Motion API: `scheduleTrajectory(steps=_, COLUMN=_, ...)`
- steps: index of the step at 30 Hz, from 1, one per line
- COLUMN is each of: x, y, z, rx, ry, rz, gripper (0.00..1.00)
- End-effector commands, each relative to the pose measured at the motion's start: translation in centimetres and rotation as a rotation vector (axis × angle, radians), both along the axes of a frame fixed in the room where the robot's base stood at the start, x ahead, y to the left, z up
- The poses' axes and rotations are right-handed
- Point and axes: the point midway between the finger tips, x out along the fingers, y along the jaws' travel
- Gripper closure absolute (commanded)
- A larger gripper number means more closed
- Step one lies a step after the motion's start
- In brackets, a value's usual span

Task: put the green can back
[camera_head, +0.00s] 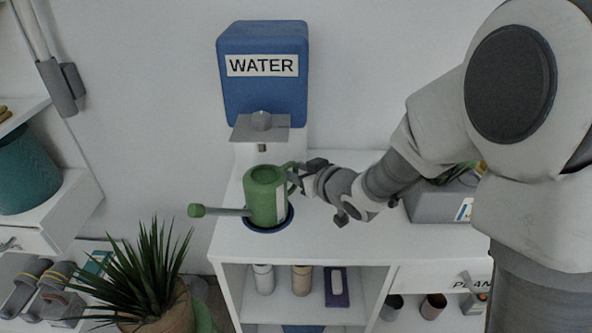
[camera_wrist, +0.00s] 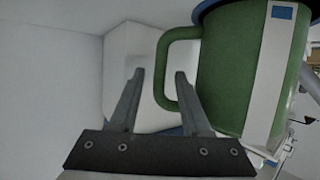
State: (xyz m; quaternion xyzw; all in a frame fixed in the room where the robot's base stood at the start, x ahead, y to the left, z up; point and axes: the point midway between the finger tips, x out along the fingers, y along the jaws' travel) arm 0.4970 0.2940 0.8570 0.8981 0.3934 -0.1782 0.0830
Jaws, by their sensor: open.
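The green can (camera_head: 264,198) is a watering can with a long spout pointing left and a white strip on its side. It stands upright on a blue round base (camera_head: 290,217) on the white desk, below the water dispenser. My gripper (camera_head: 298,175) is at the handle on the can's right side. In the wrist view my open gripper (camera_wrist: 158,76) has one fingertip on each side of the green handle (camera_wrist: 164,80) as seen in the picture. I cannot tell whether either finger touches it. The can's body (camera_wrist: 230,70) fills the right of that view.
The blue water dispenser (camera_head: 263,95) stands behind the can with its tap above. A grey planter box (camera_head: 440,203) sits on the desk at right, partly behind my arm. A spiky potted plant (camera_head: 150,275) stands at front left. Bottles (camera_head: 263,279) are on the shelf below.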

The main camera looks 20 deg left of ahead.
Motion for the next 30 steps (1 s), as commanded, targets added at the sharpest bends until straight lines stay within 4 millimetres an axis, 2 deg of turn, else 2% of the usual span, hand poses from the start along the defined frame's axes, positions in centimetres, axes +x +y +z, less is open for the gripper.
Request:
scheduleTrajectory(steps=5, x=-0.3, y=-0.5, z=0.7, rx=0.0, ry=0.0, rz=-0.002, gripper=0.53)
scheduleTrajectory(steps=15, x=-4.8, y=-5.3, z=3.7, rx=0.0, ry=-0.002, rz=-0.003, gripper=0.53)
scheduleTrajectory(steps=21, x=-6.8, y=-7.4, z=4.7, rx=0.001, ry=0.001, rz=-0.003, gripper=0.53)
scheduleTrajectory(steps=30, x=-7.5, y=-8.3, z=4.9, rx=-0.002, ry=0.0, rz=-0.004, gripper=0.53)
